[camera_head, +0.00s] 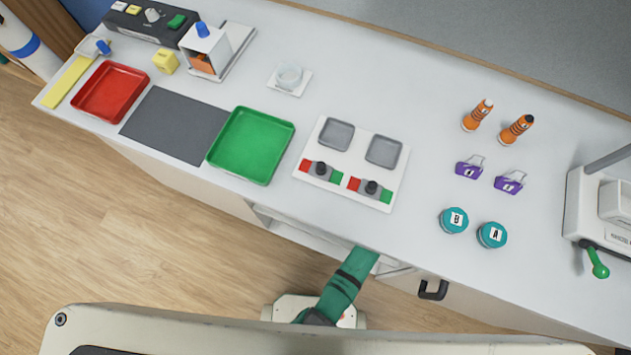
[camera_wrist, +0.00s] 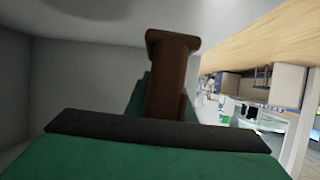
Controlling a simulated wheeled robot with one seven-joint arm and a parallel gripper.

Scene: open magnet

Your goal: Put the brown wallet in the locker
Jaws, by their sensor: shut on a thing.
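The brown wallet (camera_wrist: 170,75) stands up at the middle of the wrist view, at the far end of my green and black gripper (camera_wrist: 160,110). My gripper is shut on it; the fingertips are mostly hidden. Pale grey walls of what looks like the locker (camera_wrist: 85,80) enclose the left and top of the wrist view. In the head view, my green arm reaches to the open space (camera_head: 300,235) in the counter's front, under the worktop. The wallet and the gripper's tips are hidden there. I cannot tell whether the wallet touches any surface.
A black handle (camera_head: 433,290) sits on the counter front, right of my arm. The worktop above carries a green tray (camera_head: 252,146), a red tray (camera_head: 110,91), a white switch panel (camera_head: 322,151) and several small bottles. The room shows through an opening at right in the wrist view.

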